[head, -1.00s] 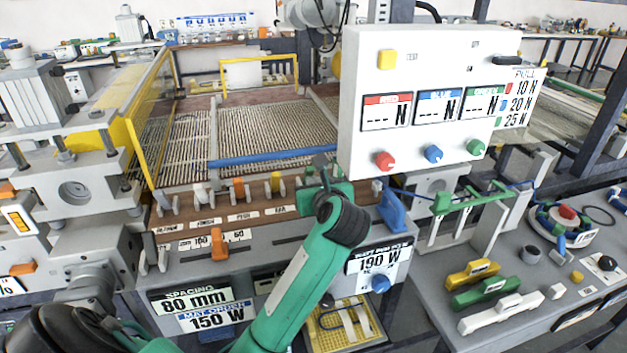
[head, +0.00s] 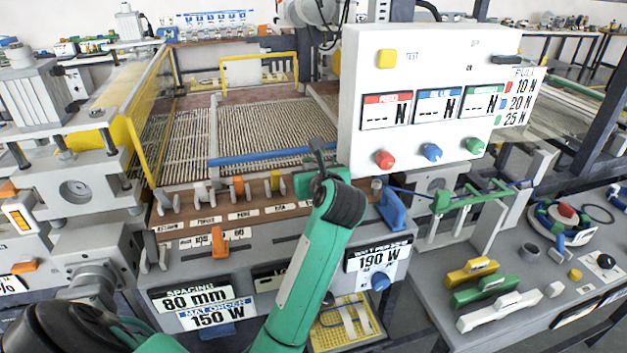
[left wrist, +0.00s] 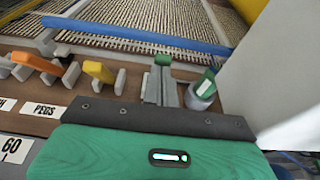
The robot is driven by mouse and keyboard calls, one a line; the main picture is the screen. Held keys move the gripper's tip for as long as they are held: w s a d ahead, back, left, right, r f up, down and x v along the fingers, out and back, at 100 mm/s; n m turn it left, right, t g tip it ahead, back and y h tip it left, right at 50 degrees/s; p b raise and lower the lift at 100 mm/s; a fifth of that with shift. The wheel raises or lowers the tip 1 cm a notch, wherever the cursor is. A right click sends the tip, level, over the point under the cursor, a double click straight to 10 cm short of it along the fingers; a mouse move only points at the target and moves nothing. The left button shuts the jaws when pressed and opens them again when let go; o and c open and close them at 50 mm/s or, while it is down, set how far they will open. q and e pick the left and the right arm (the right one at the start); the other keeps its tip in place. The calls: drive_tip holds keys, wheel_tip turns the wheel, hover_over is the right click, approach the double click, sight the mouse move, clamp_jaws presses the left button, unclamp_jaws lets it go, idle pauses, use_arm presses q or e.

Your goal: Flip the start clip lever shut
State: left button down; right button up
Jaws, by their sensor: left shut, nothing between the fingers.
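My left gripper (head: 318,150) is shut and empty over the right part of the brown lever rail (head: 215,217), with its fingers pointing away from me. In the left wrist view its narrow grey fingers (left wrist: 157,90) stand beyond the green palm. A small green tip shows at their far end; I cannot tell whether they touch it. Just right of them is a grey fitting with a green top (left wrist: 207,82), possibly the start clip and its lever. Whether it is open or shut is unclear. My arm hides this part of the rail in the head view. My right gripper is not in view.
Orange (left wrist: 70,72) and yellow (left wrist: 98,72) levers stand left of the fingers. A blue bar (head: 270,158) crosses the mesh behind. The white control box (head: 430,60) hangs close on the right. A blue handle (head: 392,210) stands right of my arm.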

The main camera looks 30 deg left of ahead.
sight(308, 159)
use_arm(q)
drive_tip(key=shift+w+a+r, duration=0.6)
drive_tip(key=shift+w+a, duration=0.1)
drive_tip(key=shift+a, duration=0.1)
drive_tip(key=shift+w+a+r, duration=0.15)
drive_tip(key=shift+w+a, duration=0.3)
drive_tip(key=shift+a, duration=0.05)
drive_tip(key=shift+w+a+r+b, duration=0.15)
drive_tip(key=shift+w+a+b, duration=0.4)
drive_tip(key=shift+w+a, duration=0.65)
drive_tip(key=shift+a, duration=0.15)
drive_tip(key=shift+a, duration=0.1)
